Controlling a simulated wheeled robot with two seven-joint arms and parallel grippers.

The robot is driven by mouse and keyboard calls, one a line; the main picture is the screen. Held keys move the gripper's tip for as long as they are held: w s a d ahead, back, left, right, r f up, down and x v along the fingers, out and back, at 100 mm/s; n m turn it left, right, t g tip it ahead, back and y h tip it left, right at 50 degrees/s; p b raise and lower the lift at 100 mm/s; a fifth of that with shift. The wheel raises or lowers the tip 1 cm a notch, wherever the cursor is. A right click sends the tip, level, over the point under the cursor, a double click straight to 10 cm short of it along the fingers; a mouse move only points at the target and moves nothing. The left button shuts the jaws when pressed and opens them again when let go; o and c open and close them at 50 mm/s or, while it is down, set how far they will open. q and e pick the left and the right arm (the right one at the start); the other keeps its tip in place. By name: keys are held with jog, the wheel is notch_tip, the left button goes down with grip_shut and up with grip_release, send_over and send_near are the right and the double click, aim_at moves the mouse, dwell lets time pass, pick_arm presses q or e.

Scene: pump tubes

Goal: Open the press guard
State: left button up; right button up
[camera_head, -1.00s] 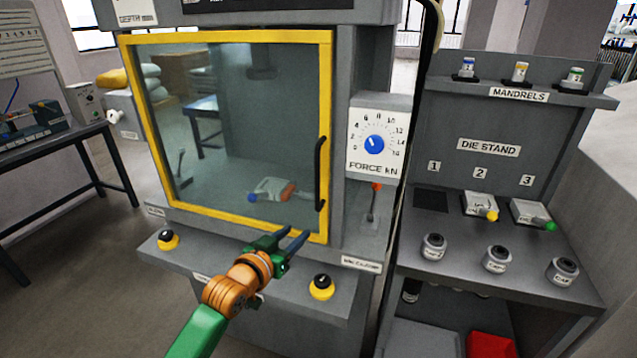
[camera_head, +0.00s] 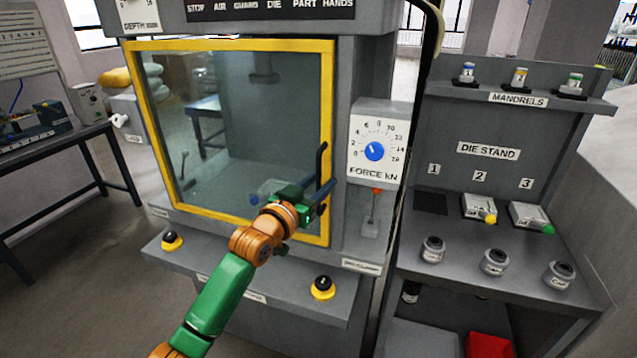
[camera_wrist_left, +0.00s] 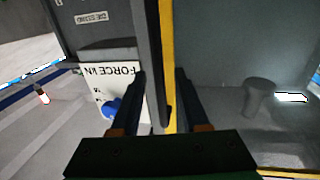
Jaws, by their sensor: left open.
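The press guard (camera_head: 240,43) is a clear panel in a yellow frame and looks closed on the grey press. Its black vertical handle (camera_head: 321,160) is on the frame's right side. My left gripper (camera_head: 326,187) is open at the lower part of the handle, which it partly hides. In the left wrist view the open fingers (camera_wrist_left: 159,80) lie either side of the yellow frame edge (camera_wrist_left: 167,45) and the dark handle (camera_wrist_left: 164,105). Whether they touch the handle I cannot tell. My right gripper is out of view.
A force dial box (camera_head: 376,145) and a red-tipped lever (camera_head: 374,205) are just right of the guard. Two yellow-based black buttons (camera_head: 322,288) (camera_head: 171,241) sit on the ledge below. A die stand (camera_head: 488,153) stands further right.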

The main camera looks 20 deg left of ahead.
pick_arm(q)
grip_shut()
dwell(1.3)
